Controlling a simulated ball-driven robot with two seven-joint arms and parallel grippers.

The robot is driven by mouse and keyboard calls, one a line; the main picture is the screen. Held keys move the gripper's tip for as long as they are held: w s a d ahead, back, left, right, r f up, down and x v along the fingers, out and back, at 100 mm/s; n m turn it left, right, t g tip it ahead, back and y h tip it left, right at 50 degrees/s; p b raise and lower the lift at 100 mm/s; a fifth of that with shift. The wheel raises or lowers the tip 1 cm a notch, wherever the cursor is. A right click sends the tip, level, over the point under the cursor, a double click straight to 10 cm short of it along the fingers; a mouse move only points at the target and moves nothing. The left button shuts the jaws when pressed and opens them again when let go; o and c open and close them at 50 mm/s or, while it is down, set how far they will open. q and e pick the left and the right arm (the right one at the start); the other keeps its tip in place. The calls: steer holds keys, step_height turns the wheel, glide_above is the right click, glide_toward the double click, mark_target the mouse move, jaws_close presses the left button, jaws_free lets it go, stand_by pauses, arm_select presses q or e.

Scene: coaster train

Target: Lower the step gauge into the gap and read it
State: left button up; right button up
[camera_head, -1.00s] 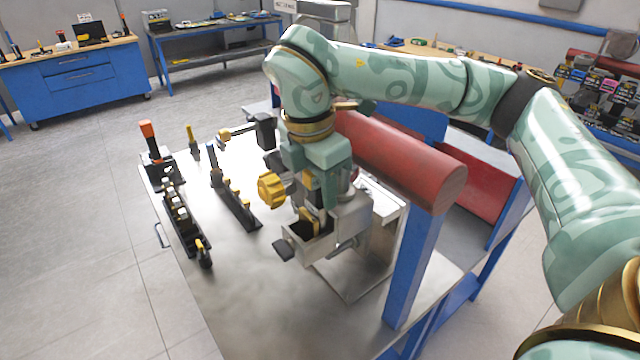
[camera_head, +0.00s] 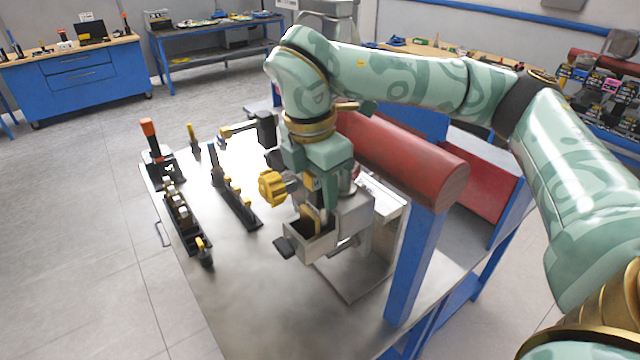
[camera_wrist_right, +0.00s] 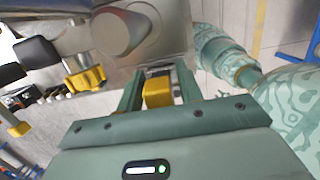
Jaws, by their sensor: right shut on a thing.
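My right gripper (camera_head: 319,198) points down over the grey metal machine unit (camera_head: 352,220) on the bench. In the right wrist view its two green fingers (camera_wrist_right: 160,78) are shut on a yellow block, which I take as the step gauge's grip (camera_wrist_right: 157,92). In the head view a dark and yellowish piece (camera_head: 310,220) shows below the fingers, at an open-topped metal box (camera_head: 312,246) on the unit. The gauge's lower end and the gap are hidden, so I cannot tell how deep it sits. My left gripper is in neither view.
A yellow knob (camera_head: 271,188) sticks out left of the unit. A red cylinder (camera_head: 405,160) and a blue post (camera_head: 413,265) stand close on the right. Black tool racks (camera_head: 186,225) line the bench's left side. The bench's front (camera_head: 260,300) is clear.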

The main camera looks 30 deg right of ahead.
steer(key=shift+f+b, duration=0.55)
steer(key=shift+f, duration=0.15)
stand_by(2.0)
steer(key=shift+r+p, duration=4.55)
steer(key=shift+r, duration=1.55)
steer(key=shift+f, duration=0.1)
